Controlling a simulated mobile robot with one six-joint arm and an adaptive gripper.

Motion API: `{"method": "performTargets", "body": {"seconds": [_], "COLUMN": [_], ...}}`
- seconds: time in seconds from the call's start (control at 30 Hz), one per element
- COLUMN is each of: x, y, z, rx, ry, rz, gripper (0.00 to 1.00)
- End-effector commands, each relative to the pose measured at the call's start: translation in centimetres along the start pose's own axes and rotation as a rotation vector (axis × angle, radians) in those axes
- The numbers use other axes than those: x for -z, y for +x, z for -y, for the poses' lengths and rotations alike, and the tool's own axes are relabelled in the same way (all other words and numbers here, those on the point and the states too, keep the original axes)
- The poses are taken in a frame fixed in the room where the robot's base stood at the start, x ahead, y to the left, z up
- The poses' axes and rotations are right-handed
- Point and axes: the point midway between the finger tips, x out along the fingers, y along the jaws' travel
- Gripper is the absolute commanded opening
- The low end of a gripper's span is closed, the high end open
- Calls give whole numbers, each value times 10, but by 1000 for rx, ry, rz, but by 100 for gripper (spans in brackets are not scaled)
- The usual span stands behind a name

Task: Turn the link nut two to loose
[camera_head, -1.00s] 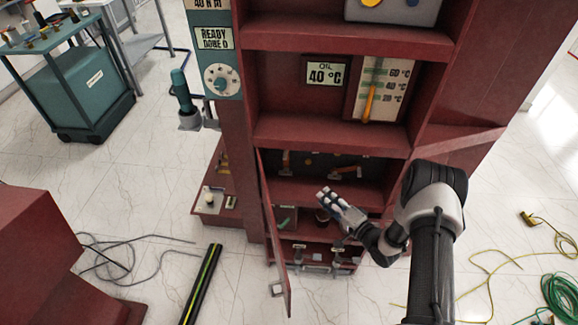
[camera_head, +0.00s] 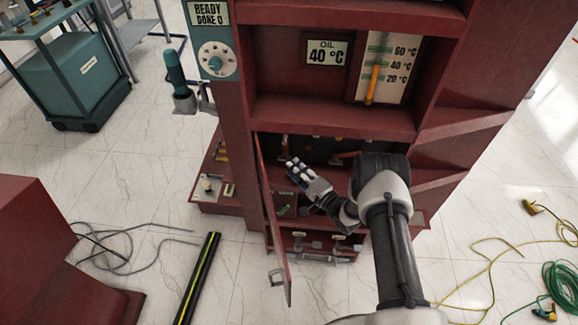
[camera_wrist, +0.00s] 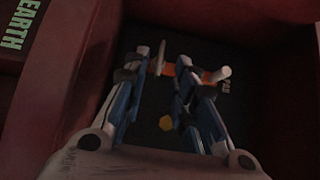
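My gripper (camera_head: 300,172) reaches into the lower open compartment of the red cabinet (camera_head: 245,165). In the wrist view its two blue and grey fingers (camera_wrist: 164,72) are apart, with nothing seen clamped between them. An orange link bar (camera_wrist: 196,71) lies across the dark panel (camera_wrist: 150,105) beyond the fingertips. One pale stud (camera_wrist: 160,57) shows in the gap between the fingertips, and another pale stud (camera_wrist: 218,74) stands just right of the right finger. I cannot tell which carries link nut two or whether a finger touches either. The fingers hide part of the bar.
An open red door (camera_head: 272,225) stands close to the left of my gripper. Red compartment walls close in on both sides, with an EARTH label (camera_wrist: 14,30) at the left. Cables (camera_head: 500,265) lie on the floor at right.

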Motion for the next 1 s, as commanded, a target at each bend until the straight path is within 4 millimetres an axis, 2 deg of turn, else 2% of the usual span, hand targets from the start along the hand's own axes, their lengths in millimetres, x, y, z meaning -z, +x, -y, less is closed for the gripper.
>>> {"method": "performTargets", "body": {"seconds": [0.1,0.23,0.63,1.0], "x": [-1,0,0,0], "y": [20,33,40,39], "z": [-1,-1,1,0], "rx": [1,1,0,0], "ry": [-2,-1,0,0], "rz": [2,0,-1,-1], "gripper": [25,25,24,0]}}
